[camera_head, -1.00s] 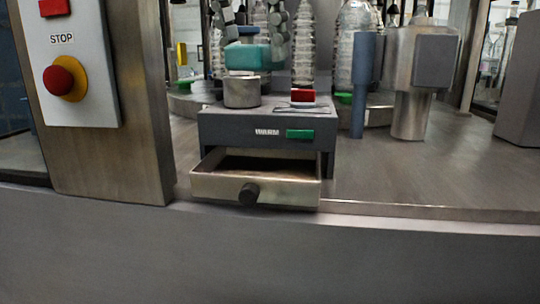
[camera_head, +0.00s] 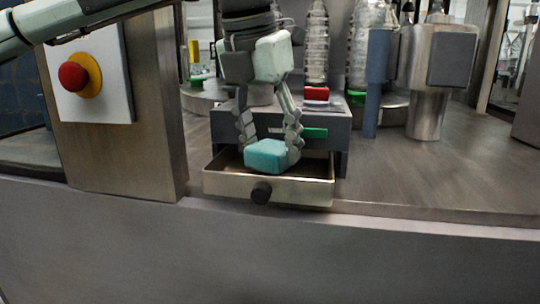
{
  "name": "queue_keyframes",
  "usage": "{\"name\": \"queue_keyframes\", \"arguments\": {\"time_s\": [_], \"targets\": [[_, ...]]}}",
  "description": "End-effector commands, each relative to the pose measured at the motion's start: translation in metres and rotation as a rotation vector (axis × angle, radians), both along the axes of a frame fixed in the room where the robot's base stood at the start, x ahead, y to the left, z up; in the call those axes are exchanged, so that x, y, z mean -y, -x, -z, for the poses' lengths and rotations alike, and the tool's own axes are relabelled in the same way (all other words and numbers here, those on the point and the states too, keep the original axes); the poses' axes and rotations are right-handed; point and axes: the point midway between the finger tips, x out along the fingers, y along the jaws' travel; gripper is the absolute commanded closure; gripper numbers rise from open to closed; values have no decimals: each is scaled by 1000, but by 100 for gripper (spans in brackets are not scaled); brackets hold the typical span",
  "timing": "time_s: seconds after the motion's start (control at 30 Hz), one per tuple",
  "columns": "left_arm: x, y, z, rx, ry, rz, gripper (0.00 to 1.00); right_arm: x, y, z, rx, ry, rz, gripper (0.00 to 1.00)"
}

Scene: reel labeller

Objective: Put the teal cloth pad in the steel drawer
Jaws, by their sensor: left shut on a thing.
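The teal cloth pad (camera_head: 266,155) is between the fingertips of my left gripper (camera_head: 268,150), which is shut on it. The gripper hides much of the box front and the back of the drawer. My right gripper is not in view.
A red stop button (camera_head: 73,76) is on a panel at the left, beside a steel post (camera_head: 140,120). A steel cylinder (camera_head: 428,113) and a blue post (camera_head: 375,85) stand to the right. Clear bottles (camera_head: 317,45) stand behind. The counter (camera_head: 430,165) at the right front is clear.

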Motion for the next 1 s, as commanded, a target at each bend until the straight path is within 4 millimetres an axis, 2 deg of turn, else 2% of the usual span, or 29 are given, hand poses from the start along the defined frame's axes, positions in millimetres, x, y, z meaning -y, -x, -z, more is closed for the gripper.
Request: {"name": "queue_keyframes", "arguments": {"time_s": [0.1, 0.17, 0.27, 0.47, 0.77, 0.8, 0.93, 1.0], "targets": [[-1, 0, 19, -2, -2, -1, 69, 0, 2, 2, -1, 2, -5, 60], [-1, 0, 24, -1, 0, -1, 69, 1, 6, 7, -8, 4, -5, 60], [0, 0, 25, 1, 1, -1, 69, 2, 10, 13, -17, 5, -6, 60], [0, 0, 26, 0, 0, -1, 69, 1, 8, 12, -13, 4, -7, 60], [0, 0, 27, 0, 0, -1, 69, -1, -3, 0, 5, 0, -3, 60], [0, 0, 27, 0, -1, -1, 41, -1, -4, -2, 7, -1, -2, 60], [0, 0, 27, 0, -1, -1, 25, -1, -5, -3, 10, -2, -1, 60], [0, 0, 27, 0, -1, -1, 24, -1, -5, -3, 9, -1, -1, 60]]}}
